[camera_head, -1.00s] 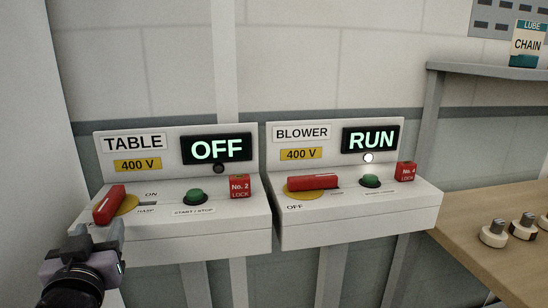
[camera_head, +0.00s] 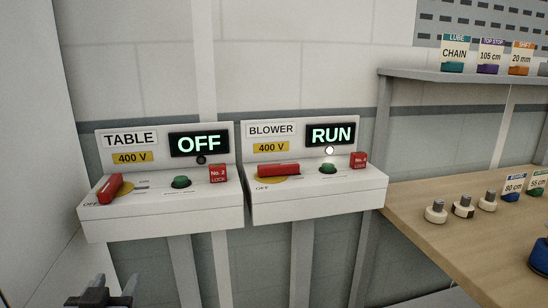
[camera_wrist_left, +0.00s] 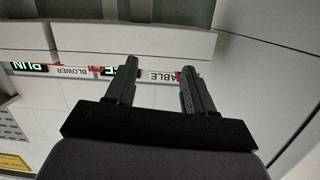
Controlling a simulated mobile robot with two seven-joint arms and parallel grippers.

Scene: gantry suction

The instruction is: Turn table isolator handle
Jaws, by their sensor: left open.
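The TABLE isolator box (camera_head: 165,215) stands at the left in the head view, its display reading OFF. Its red handle (camera_head: 109,188) sits on a yellow disc and points obliquely, its near end toward the OFF mark. A green button (camera_head: 181,182) and a red No. 2 lock (camera_head: 218,174) are to its right. My left gripper (camera_head: 103,290) is open and empty, below and in front of the box, clear of the handle. In the left wrist view, its two fingers (camera_wrist_left: 157,75) are apart, with the TABLE sign (camera_wrist_left: 168,76) beyond them. My right gripper is not in view.
The BLOWER box (camera_head: 318,204), reading RUN, stands right beside the TABLE box, with its own red handle (camera_head: 278,170). A wooden bench (camera_head: 440,245) with several knobs and a shelf (camera_head: 450,77) are at the right. A pale wall panel (camera_head: 35,130) bounds the left.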

